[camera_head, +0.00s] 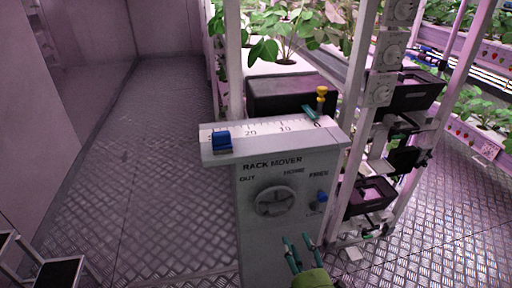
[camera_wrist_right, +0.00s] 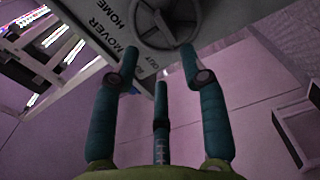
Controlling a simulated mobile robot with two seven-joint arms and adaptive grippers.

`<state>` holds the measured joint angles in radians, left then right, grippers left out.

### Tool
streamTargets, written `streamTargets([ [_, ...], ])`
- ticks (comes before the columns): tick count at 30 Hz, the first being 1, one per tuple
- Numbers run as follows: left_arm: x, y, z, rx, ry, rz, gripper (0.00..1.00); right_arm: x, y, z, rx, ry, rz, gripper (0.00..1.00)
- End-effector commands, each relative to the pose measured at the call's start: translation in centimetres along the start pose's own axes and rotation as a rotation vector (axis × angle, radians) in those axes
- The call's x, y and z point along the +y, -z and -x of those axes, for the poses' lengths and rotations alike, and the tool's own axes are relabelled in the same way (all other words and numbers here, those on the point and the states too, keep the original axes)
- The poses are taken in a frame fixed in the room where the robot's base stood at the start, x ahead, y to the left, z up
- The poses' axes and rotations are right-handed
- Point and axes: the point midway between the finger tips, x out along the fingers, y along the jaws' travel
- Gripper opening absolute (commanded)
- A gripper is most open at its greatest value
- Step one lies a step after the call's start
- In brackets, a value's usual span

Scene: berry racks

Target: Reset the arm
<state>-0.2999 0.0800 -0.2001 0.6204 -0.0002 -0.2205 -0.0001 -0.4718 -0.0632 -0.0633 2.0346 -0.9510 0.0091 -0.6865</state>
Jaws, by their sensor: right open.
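My right gripper (camera_head: 302,250) is in front of the lower part of the grey rack mover panel (camera_head: 262,225), just below its round grey knob (camera_head: 275,201). Its teal fingers are spread and nothing is between them. In the right wrist view the open fingers (camera_wrist_right: 158,72) point at the panel, and the handwheel-like knob (camera_wrist_right: 168,20) is just beyond them. I cannot tell whether a fingertip touches the panel. The panel reads OUT, HOME and a third word at right. My left gripper is not in view.
A blue slider (camera_head: 221,141) sits near the left end of the scale on top; a yellow-topped peg (camera_head: 321,97) stands at the right. A small blue switch (camera_head: 322,196) is right of the knob. Planted racks (camera_head: 285,60) stand behind.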

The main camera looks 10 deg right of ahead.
Motion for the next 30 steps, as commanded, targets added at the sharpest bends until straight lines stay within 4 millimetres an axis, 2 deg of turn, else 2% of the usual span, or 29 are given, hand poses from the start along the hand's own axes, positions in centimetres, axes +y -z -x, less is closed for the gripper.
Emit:
streamTargets([
  [2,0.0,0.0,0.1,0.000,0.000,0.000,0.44,-0.6,0.1,0.0,0.001,0.015,-0.014,0.44],
  [5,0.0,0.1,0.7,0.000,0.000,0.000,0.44,-3.5,0.3,0.1,0.002,0.087,-0.088,0.44],
  [8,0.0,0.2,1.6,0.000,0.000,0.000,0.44,-9.1,0.9,1.0,-0.009,0.228,-0.232,0.44],
  [9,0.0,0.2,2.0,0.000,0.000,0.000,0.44,-11.8,1.0,1.7,-0.023,0.299,-0.302,0.44],
  [11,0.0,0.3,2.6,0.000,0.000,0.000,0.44,-16.1,1.2,3.4,-0.058,0.412,-0.412,0.44],
  [12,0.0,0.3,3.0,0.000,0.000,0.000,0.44,-18.9,1.3,4.7,-0.089,0.487,-0.483,0.44],
  [14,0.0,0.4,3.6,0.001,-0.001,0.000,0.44,-22.8,1.2,7.1,-0.146,0.596,-0.584,0.44],
  [15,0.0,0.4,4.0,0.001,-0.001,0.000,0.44,-25.2,1.1,9.0,-0.193,0.667,-0.645,0.44],
  [17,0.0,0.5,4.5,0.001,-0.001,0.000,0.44,-28.6,0.8,12.2,-0.274,0.769,-0.735,0.44],
  [18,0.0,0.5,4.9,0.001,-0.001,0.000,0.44,-30.6,0.5,14.5,-0.335,0.835,-0.789,0.44],
  [20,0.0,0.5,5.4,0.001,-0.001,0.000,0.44,-33.3,-0.1,18.2,-0.438,0.926,-0.864,0.44],
  [21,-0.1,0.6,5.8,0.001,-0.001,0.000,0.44,-34.8,-0.6,20.7,-0.511,0.981,-0.908,0.44],
  [24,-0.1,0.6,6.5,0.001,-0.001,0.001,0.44,-37.5,-1.9,26.8,-0.693,1.089,-0.996,0.44],
  [27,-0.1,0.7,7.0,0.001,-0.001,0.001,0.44,-38.8,-3.1,31.7,-0.852,1.156,-1.051,0.44],
  [30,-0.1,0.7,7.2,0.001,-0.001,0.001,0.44,-39.4,-3.8,34.8,-0.961,1.188,-1.084,0.44],
])
